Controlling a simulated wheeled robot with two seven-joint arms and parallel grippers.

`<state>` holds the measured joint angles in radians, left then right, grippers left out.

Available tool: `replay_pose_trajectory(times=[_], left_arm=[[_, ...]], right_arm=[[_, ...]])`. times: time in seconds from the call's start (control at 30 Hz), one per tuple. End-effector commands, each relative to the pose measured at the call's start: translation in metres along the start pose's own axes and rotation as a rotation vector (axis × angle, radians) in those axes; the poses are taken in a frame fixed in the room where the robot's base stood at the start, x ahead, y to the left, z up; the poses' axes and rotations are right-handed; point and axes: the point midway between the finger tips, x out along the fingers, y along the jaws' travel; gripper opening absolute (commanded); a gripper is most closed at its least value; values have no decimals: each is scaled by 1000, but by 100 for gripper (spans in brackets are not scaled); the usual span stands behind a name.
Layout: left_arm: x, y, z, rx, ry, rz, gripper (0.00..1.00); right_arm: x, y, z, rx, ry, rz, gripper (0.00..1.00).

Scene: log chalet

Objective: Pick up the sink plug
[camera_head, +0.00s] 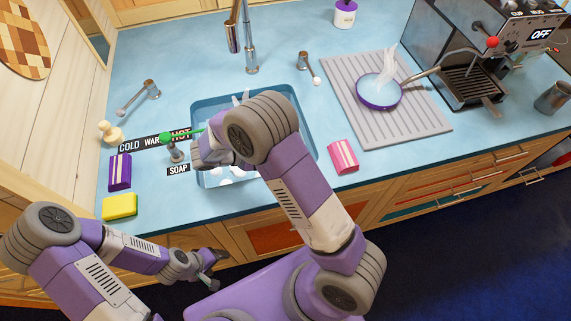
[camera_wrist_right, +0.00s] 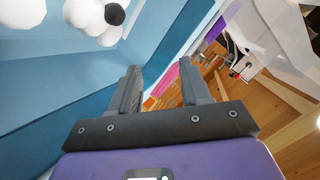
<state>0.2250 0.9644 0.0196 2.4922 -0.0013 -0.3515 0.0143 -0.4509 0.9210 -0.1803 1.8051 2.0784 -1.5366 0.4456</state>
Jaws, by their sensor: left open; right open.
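I cannot clearly identify the sink plug. A small cream knobbed piece (camera_head: 111,131) stands on the counter left of the sink, and I cannot tell if it is the plug. In the right wrist view a small black round thing (camera_wrist_right: 115,14) shows among white foam balls (camera_wrist_right: 85,15); its identity is unclear too. My right gripper (camera_wrist_right: 158,76) is open and empty, beside the blue sink wall. In the head view my right arm covers much of the sink (camera_head: 310,150). My left gripper (camera_head: 209,281) is open and empty, low in front of the cabinets.
A faucet (camera_head: 250,50) stands behind the sink. A soap dispenser (camera_head: 176,153), purple sponge (camera_head: 120,172) and yellow sponge (camera_head: 120,207) are left of it. A pink sponge (camera_head: 343,156), ribbed mat (camera_head: 420,128), pan (camera_head: 380,91) and coffee machine (camera_head: 470,75) are to the right.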

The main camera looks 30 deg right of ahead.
Motion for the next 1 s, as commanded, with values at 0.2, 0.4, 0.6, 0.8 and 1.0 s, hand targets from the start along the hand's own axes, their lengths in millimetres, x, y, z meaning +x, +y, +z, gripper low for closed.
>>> replay_pose_trajectory(times=[0.2, 0.4, 0.6, 0.8, 1.0], left_arm=[[11, -4, -1, 0, 2, 0, 72], [22, -8, -2, 0, 2, 0, 72], [26, -10, -2, 0, 2, 0, 72], [27, -10, -2, 0, 2, 0, 72], [32, -12, -2, 0, 2, 0, 72]], right_arm=[[13, 20, 17, -3, 3, 0, 47], [32, 50, 44, -3, 3, 0, 47], [55, 57, 50, 1, 3, 1, 47], [65, 57, 50, 1, 0, 1, 47], [90, 57, 50, 0, 3, 2, 47]])
